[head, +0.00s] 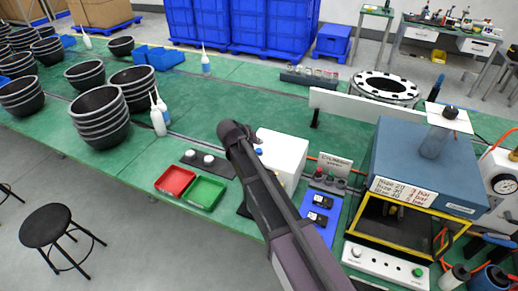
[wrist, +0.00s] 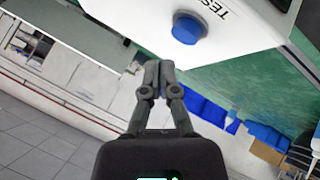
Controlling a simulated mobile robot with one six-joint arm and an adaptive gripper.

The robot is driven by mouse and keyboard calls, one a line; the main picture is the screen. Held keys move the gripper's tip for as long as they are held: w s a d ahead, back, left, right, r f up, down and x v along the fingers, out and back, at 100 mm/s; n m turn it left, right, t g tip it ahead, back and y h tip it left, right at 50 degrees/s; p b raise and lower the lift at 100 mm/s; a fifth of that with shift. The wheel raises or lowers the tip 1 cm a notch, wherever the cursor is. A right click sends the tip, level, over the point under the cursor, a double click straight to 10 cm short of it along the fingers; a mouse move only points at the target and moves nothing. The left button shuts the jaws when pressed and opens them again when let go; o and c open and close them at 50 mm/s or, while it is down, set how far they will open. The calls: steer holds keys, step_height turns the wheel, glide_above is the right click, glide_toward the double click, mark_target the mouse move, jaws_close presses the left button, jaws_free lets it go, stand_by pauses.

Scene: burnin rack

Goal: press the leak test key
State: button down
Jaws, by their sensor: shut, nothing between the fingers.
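A white box (wrist: 130,20) fills the top of the wrist view, with a round blue key (wrist: 187,29) on its face. Black lettering beside the key begins "TES"; the rest is cut off. My gripper (wrist: 158,66) is shut and empty. Its fingertips appear below and slightly left of the key in the picture, with a visible gap between them. In the head view the white box (head: 284,153) stands on the green bench, and the blue key (head: 258,151) shows at its left side. My dark arm passes in front of the box's left part, and the fingers cannot be made out there.
A red tray (head: 175,181) and a green tray (head: 206,193) lie left of my arm. Right of the box are a blue mat (head: 325,232) with small black devices and a blue machine (head: 425,165) with a yellow frame. Stacked black bowls (head: 99,117) stand farther left.

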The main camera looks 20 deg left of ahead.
mark_target(258, 151)
steer(key=shift+r+p, duration=1.65)
steer(key=shift+r, duration=0.3)
